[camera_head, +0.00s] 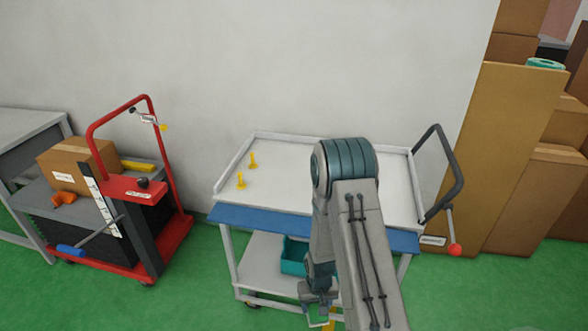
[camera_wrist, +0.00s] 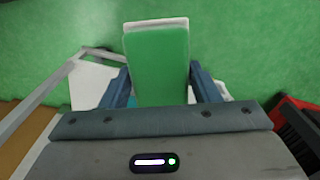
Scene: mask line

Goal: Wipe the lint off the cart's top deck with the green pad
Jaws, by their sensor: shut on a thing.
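The cart's white top deck (camera_head: 285,180) has a raised rim and a blue front edge. In the wrist view, my gripper (camera_wrist: 160,85) is shut on the green pad (camera_wrist: 158,65), a flat block with a pale far edge. In the head view, my gripper (camera_head: 320,292) is low in front of the cart, below deck height and apart from the deck. My arm hides much of the deck's right half. I cannot make out any lint on the visible deck. The pad is not clearly visible in the head view.
Two yellow pegs (camera_head: 240,181) (camera_head: 253,160) stand on the deck's left side. A teal bin (camera_head: 293,256) sits on the lower shelf. A black handle (camera_head: 452,175) rises at right. A red trolley (camera_head: 172,238) stands left, tall cardboard boxes (camera_head: 510,150) right. Green floor lies between.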

